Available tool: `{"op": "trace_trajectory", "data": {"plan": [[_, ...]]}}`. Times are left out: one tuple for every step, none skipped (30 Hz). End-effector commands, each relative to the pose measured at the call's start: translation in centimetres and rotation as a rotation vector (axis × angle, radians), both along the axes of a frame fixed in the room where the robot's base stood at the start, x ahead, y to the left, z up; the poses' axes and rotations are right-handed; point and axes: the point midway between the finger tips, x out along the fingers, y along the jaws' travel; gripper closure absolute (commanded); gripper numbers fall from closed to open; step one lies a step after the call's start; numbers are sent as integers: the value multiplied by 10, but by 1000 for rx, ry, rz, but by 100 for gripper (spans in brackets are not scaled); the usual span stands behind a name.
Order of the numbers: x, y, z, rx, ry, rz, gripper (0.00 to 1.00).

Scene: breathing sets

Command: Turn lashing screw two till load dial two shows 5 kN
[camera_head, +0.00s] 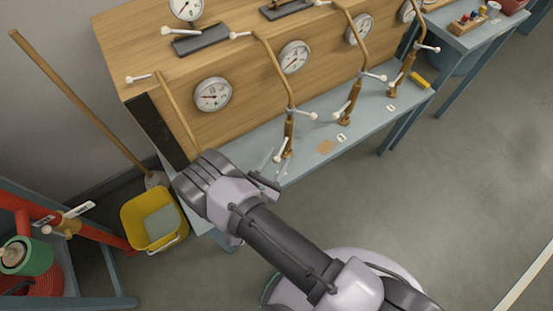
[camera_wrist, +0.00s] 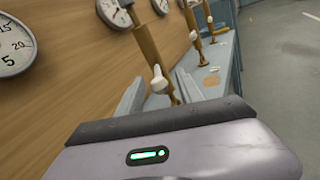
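Lashing screw two (camera_head: 288,133), taken as the second from the left, is a brass rod with a white cross handle; it also shows in the wrist view (camera_wrist: 148,45). Load dial two (camera_head: 293,57) is white and round, on the wooden panel beside it; in the wrist view (camera_wrist: 115,12) it is partly cut off. Its reading is too small to tell. My gripper (camera_head: 273,168) is low over the bench front, just below the screw's handle. In the wrist view its grey fingers (camera_wrist: 165,92) stand apart, with the white handle end beyond and between them. I see no contact.
The leftmost dial (camera_head: 212,94) and brass rod (camera_head: 178,108) are close to my arm. More screws and dials continue right along the blue bench (camera_head: 365,122). A yellow bucket (camera_head: 133,222) and a broom (camera_head: 80,105) stand left. The floor at right is clear.

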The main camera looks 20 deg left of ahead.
Motion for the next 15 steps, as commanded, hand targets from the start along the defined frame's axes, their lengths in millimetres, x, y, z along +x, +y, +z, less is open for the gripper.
{"op": "trace_trajectory", "data": {"plan": [[0, 0, 0, 0, 0, 0, 67], [0, 0, 0, 0, 0, 0, 73], [0, 0, 0, 0, 0, 0, 81], [0, 0, 0, 0, 0, 0, 87], [0, 0, 0, 0, 0, 0, 93], [0, 0, 0, 0, 0, 0, 100], [0, 0, 0, 0, 0, 0, 100], [0, 0, 0, 0, 0, 0, 100], [0, 0, 0, 0, 0, 0, 100], [0, 0, 0, 0, 0, 0, 100], [0, 0, 0, -1, 0, 0, 100], [0, 0, 0, -1, 0, 0, 100], [0, 0, 0, -1, 0, 0, 100], [0, 0, 0, -1, 0, 0, 100], [0, 0, 0, -1, 0, 0, 100]]}}
